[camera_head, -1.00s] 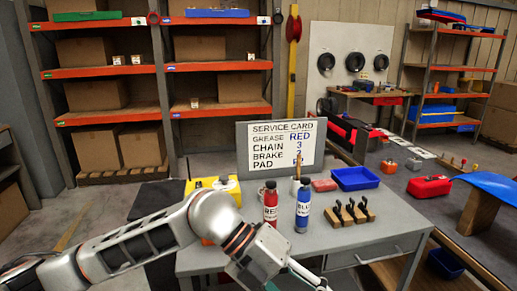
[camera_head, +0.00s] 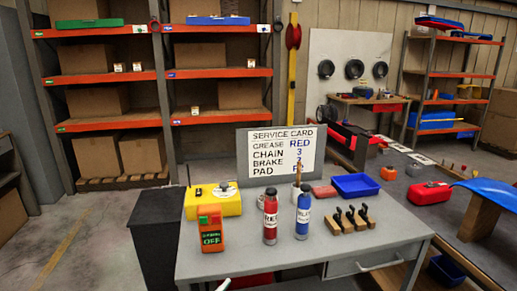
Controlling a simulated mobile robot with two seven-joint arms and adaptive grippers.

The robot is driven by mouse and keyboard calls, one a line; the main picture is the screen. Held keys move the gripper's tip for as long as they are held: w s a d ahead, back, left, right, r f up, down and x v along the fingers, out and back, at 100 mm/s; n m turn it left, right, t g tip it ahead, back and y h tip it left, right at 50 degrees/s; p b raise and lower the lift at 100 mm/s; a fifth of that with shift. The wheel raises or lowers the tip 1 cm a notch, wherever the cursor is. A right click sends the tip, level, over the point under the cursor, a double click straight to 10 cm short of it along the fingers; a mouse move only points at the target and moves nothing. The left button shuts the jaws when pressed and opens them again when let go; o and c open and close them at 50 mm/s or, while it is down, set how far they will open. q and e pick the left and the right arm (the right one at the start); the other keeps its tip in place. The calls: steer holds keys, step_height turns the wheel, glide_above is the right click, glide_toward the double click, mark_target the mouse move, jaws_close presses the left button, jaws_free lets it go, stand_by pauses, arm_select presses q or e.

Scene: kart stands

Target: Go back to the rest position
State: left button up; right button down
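Neither of my grippers shows in the head view, and no part of my arms is clearly visible. The grey workbench (camera_head: 345,240) stands in front of me. On it are a red bottle (camera_head: 270,216), a blue bottle (camera_head: 303,211) and an orange device with a dark label reading OFF (camera_head: 210,229). A yellow box (camera_head: 228,203) sits behind the device. A wooden rack with several dark pegs (camera_head: 348,224) is at the right. The service card (camera_head: 281,150) stands at the back.
A blue tray (camera_head: 355,185) and a red block (camera_head: 325,192) lie at the bench's back. A dark cabinet (camera_head: 155,235) stands left of the bench. Small parts at the bottom edge below the bench are unclear.

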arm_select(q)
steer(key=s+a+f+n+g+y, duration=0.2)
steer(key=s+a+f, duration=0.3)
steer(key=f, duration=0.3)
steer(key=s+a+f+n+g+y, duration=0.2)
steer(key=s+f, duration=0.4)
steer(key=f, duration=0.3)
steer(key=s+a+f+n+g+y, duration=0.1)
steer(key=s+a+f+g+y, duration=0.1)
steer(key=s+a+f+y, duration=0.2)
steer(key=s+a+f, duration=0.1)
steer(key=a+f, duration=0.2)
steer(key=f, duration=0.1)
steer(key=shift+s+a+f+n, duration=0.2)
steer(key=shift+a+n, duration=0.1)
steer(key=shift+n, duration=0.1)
